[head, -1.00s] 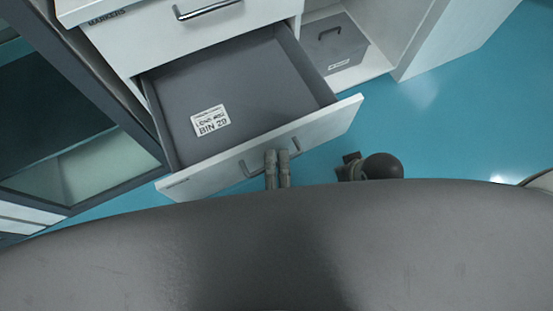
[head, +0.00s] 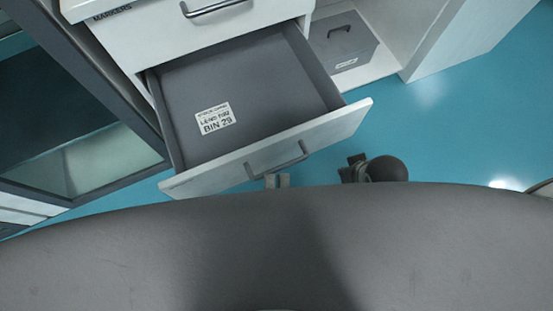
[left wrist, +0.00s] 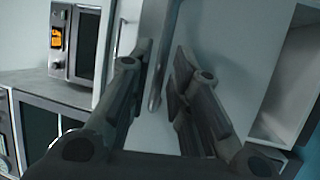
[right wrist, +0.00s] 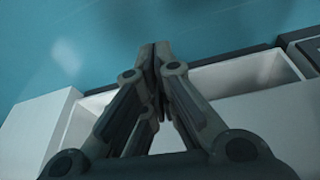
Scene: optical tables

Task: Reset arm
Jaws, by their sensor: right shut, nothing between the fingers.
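The open grey drawer (head: 255,95), labelled BIN 29, sticks out from a white cabinet; its inside looks empty. Its white front carries a dark bar handle (head: 277,162). My left gripper (head: 277,178) is just in front of this handle, with only its fingertips showing above my grey body. In the left wrist view my left gripper (left wrist: 164,52) is open, and a bar handle (left wrist: 158,75) shows between and beyond its fingers. My right gripper (right wrist: 155,48) is shut and empty in the right wrist view, above white cabinet-like parts and the blue floor.
A closed drawer with a metal handle (head: 212,7) is above the open one. A grey box (head: 342,42) stands in an open shelf at right. A dark glass-fronted unit (head: 70,130) is at left. Blue floor (head: 450,120) is clear at right.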

